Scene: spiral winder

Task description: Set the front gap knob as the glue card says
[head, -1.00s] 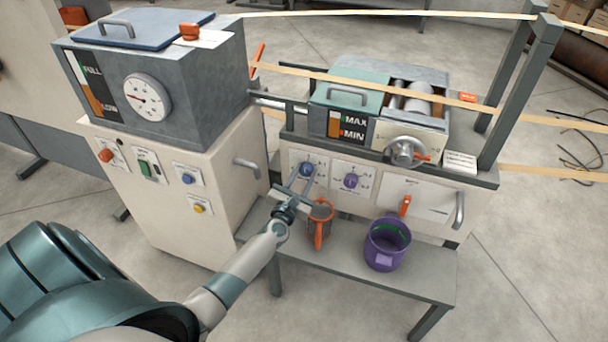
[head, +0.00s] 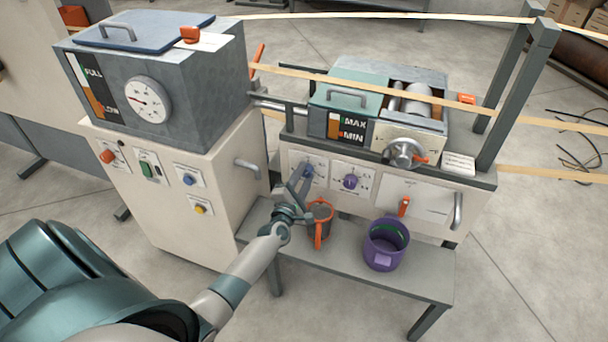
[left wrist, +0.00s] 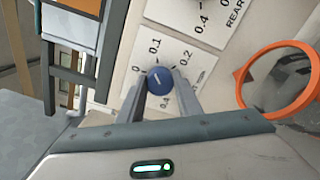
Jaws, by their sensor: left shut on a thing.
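The blue front gap knob (left wrist: 158,82) sits on a white dial plate marked 0, 0.1, 0.2 and 0.4 in the left wrist view. A short pale line slants across its face; which mark it points at is hard to tell. My left gripper (left wrist: 160,86) is shut on this knob, one finger on each side. In the head view, my left gripper (head: 304,182) reaches the blue knob (head: 308,170) on the machine's front panel and partly hides its plate. A white printed card (head: 461,163) lies at the machine's right end; its text is too small to read. My right gripper is out of view.
A purple knob (head: 351,181) with its own plate is just right of the blue one. An orange-rimmed mug (head: 320,212) and a purple pot (head: 386,246) stand on the shelf below, the mug close to my left wrist. A handwheel (head: 405,153) projects above right.

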